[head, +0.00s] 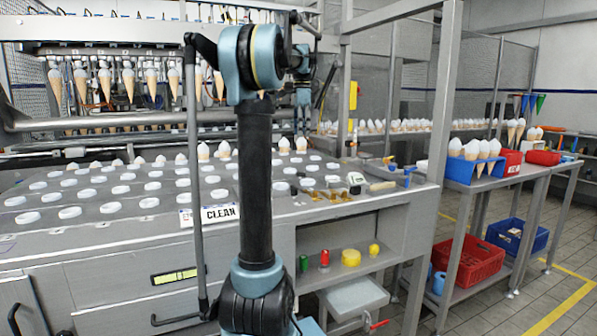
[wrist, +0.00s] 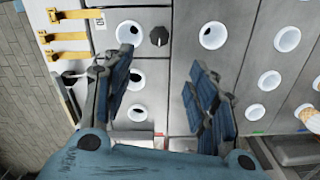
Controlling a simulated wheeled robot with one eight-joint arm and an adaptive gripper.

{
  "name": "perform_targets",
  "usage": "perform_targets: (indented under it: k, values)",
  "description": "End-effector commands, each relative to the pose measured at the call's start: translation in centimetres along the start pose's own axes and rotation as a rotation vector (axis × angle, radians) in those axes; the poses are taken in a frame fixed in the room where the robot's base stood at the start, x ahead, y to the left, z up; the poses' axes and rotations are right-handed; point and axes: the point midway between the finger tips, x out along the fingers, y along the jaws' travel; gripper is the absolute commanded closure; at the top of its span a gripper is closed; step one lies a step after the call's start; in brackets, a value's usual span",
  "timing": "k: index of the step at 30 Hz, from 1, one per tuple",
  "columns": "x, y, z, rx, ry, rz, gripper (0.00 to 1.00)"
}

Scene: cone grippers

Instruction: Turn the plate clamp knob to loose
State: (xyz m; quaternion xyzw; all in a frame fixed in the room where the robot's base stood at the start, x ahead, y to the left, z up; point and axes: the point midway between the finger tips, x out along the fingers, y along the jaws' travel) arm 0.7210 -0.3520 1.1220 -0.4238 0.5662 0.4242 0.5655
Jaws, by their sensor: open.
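A small black round knob (wrist: 158,36) with a light pointer mark sits on the grey metal plate (wrist: 180,70) in the wrist view, between two white-rimmed holes. I take it to be the plate clamp knob. My gripper (wrist: 160,82) is open and empty, with one blue-padded finger on each side of the picture. The knob lies beyond the fingertips, near the top of the gap, and nothing touches it. Its exact setting is too small to read. In the head view my arm reaches over the machine, and I cannot make out the knob there.
White-rimmed holes (wrist: 212,35) surround the knob. Yellow strips (wrist: 72,37) lie along the plate's left edge. In the head view a CLEAN sign (head: 216,214) stands at the machine's front. A metal post (head: 437,150) rises at right. A blue holder (head: 474,170) with cones stands on the side table.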

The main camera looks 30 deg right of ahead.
Motion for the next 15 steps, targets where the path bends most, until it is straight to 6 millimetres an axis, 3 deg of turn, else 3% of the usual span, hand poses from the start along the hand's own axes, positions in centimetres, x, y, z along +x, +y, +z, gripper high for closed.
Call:
perform_targets:
  k: [15]
  values:
    - [9.0, 0.0, 0.2, -0.005, 0.000, 0.000, 0.47]
